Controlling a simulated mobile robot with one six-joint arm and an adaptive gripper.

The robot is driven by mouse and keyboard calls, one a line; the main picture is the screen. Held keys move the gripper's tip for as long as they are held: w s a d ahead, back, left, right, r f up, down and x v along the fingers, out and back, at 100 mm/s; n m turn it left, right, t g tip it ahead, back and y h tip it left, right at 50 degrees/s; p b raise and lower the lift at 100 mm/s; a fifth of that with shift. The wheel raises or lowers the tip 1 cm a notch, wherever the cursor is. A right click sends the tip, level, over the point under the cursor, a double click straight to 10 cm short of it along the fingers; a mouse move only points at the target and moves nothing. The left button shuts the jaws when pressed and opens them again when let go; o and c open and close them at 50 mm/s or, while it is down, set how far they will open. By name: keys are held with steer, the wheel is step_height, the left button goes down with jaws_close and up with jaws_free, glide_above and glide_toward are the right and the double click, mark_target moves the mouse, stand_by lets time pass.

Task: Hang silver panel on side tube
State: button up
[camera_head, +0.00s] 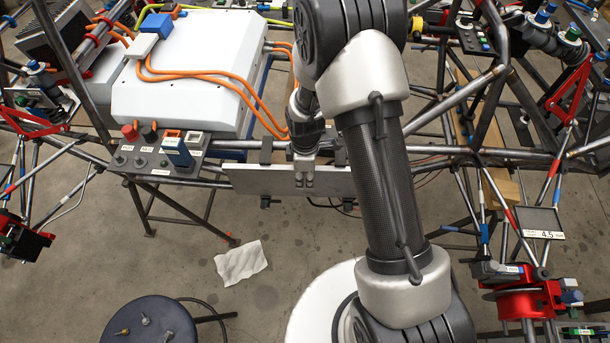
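The silver panel (255,181) is a flat, long rectangle in the middle of the head view, at the near side of the tube chassis. Dark hook-like clips (266,150) stand at its upper edge, and small dark parts show below it. A side tube (208,182) runs left to right along the chassis and passes behind the panel. I cannot tell whether the clips rest on the tube. My gripper (304,179) points down at the panel's middle, with its fingertips close together and apparently closed on it. My arm hides part of the panel's right end and the tube there.
A white box (185,75) with orange cables lies behind on the left. A switch box (150,155) sits left of the panel. A round dark stool (150,322) and a white cloth (241,262) are on the floor. Red-fitted tubes (528,300) stand at right.

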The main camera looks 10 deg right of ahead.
steer(key=shift+r, duration=3.85)
steer(key=s+d+r+m+t, duration=0.1)
steer(key=s+r+m, duration=0.3)
steer(key=r, duration=0.6)
steer(key=s+d+r+m+t, duration=0.15)
steer(key=s+r+m, duration=0.25)
steer(key=r, duration=0.6)
steer(key=s+r+m+t, duration=0.1)
steer(key=s+r+m, duration=0.2)
steer(key=s, duration=0.4)
steer(key=s+r+m+t, duration=0.1)
steer(key=s+r+m, duration=0.2)
steer(key=s, duration=0.4)
steer(key=shift+d+r+m, duration=0.4)
steer(key=shift+m, duration=0.1)
steer(key=shift+w, duration=0.1)
